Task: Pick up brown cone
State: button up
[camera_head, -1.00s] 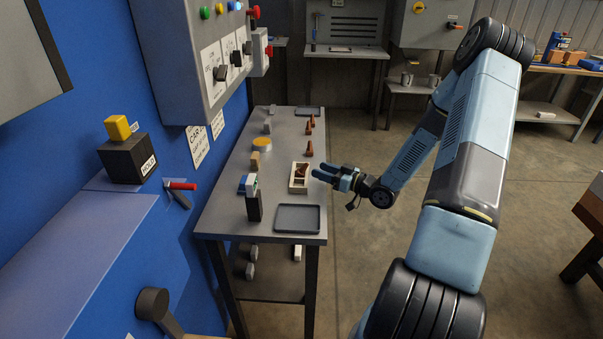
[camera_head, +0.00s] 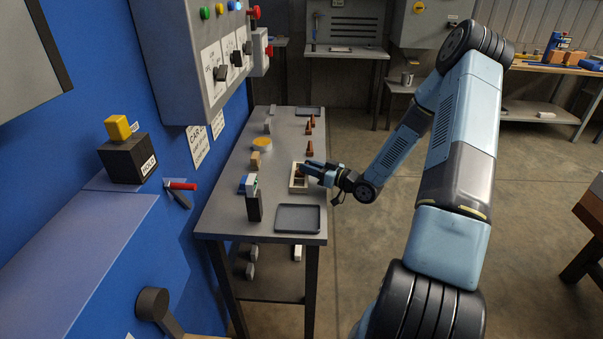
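Several brown cones are on the grey bench. One brown cone (camera_head: 309,149) stands upright near its right edge, and two more stand farther back, one of them here (camera_head: 308,129). Another brown cone (camera_head: 299,170) is in a cream divided box (camera_head: 292,187), mostly hidden by my gripper. My gripper (camera_head: 308,170) reaches in from the right, with its blue fingertips at the box's far part, over or beside that cone. Whether the fingers touch or hold the cone is too small to tell.
The bench (camera_head: 228,213) also bears a dark tray (camera_head: 298,218), a black block (camera_head: 254,206), a tan block (camera_head: 255,160) and a yellow round item (camera_head: 262,145). A control box (camera_head: 208,60) hangs over its left side. Open floor lies right of the bench.

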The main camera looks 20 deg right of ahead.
grip_shut()
jog(key=shift+r, duration=0.15)
